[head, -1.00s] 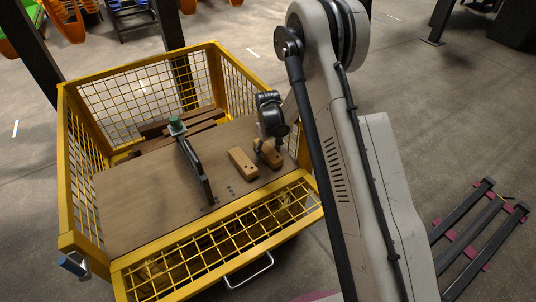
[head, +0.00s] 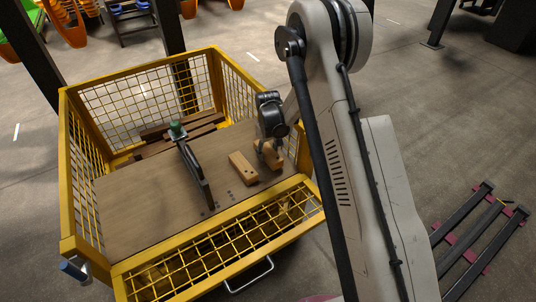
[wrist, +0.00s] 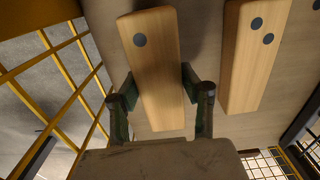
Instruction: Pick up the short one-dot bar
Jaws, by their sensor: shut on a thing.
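The short one-dot bar (wrist: 154,60) is pale wood with one dark dot near its far end. In the wrist view it lies between the two fingers of my gripper (wrist: 160,86), which is shut on its sides. In the head view the bar (head: 272,158) shows under my gripper (head: 268,146) at the right of the wooden board, partly hidden by the fingers. I cannot tell whether it touches the board or hangs just above it.
A second wooden bar (head: 243,168) with two visible dots lies just beside it on the board (head: 135,205). A dark clamp-like tool with a green top (head: 196,170) stands mid-board. Yellow mesh walls (head: 215,240) enclose the board, one close to my gripper.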

